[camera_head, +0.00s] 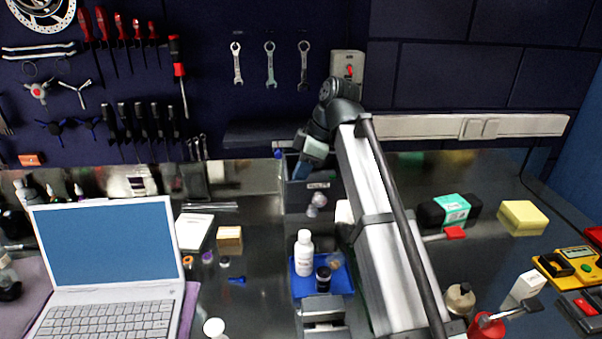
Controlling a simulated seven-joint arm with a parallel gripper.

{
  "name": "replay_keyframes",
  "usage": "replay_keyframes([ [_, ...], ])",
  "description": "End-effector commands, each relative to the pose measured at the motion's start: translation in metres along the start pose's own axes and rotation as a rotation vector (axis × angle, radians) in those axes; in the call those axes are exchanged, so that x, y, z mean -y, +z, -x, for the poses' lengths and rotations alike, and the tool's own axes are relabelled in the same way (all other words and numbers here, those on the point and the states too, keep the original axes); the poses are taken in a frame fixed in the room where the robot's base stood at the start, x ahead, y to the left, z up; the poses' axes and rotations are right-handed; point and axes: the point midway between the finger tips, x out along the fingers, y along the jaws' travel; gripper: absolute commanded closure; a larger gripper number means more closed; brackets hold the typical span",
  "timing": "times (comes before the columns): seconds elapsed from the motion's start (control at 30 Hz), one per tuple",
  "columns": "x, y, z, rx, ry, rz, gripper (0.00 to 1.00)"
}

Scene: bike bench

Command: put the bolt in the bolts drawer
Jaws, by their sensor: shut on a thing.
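My gripper (301,171) is at the back of the bench, pointing down with blue fingertips over a dark grey drawer unit (296,199). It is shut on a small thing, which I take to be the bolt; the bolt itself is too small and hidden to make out. The unit's front has a pale label (318,185), too small to read, and a silvery knob (319,199) below it. The fingertips are at the left part of the unit, just behind the front; I cannot tell how deep they reach. My arm hides the unit's right side.
A blue tray (342,287) with a white bottle (304,252) and a dark jar (323,279) stands in front of the unit. A laptop (105,255) is at the left. A small cardboard box (229,239) lies left of the unit. A yellow sponge (521,218) lies right.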

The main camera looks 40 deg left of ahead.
Motion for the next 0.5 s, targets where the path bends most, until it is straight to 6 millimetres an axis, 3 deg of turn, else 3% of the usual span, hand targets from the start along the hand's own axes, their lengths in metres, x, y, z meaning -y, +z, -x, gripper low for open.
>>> replay_keyframes([
  [0.2, 0.0002, 0.0011, -0.0025, 0.000, -0.001, 0.000, 1.00],
  [0.23, 0.0002, 0.0011, -0.0027, 0.000, 0.000, 0.000, 0.85],
  [0.33, 0.0000, 0.0010, -0.0023, 0.000, 0.000, 0.000, 0.75],
  [0.5, 0.0001, 0.0009, -0.0022, 0.000, 0.000, 0.000, 0.75],
])
